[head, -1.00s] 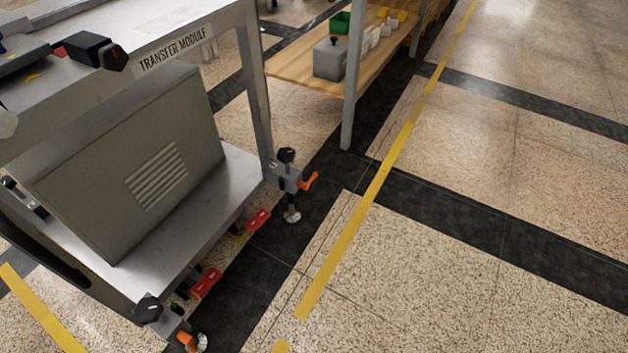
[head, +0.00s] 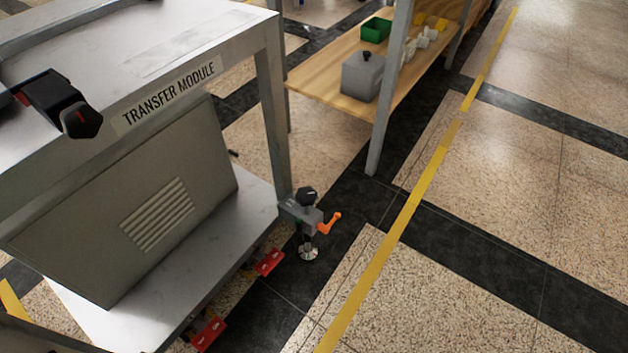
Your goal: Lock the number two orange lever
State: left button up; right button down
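An orange lever (head: 330,222) sticks out to the right from a grey clamp block (head: 301,212) at the transfer module's near right leg. The block has a black knob on top and a foot with a round pad below it, near the floor. A small mark on the block is too small to read, so I cannot tell the lever's number. The transfer module (head: 235,55) is a grey metal table with a lower shelf. Neither of my grippers is in view.
Red floor brackets (head: 270,262) lie by the shelf's edge. A black knobbed fitting (head: 62,105) sits on the module's top at left. A wooden bench (head: 330,92) with a green bin (head: 376,30) stands behind. The floor right of the yellow line (head: 400,225) is clear.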

aim_at(332, 222)
jog(key=i+l+u, duration=0.25)
jog(key=i, duration=0.3)
jog(key=i+l+u, duration=0.2)
jog(key=i+l, duration=0.2)
jog(key=i, duration=0.15)
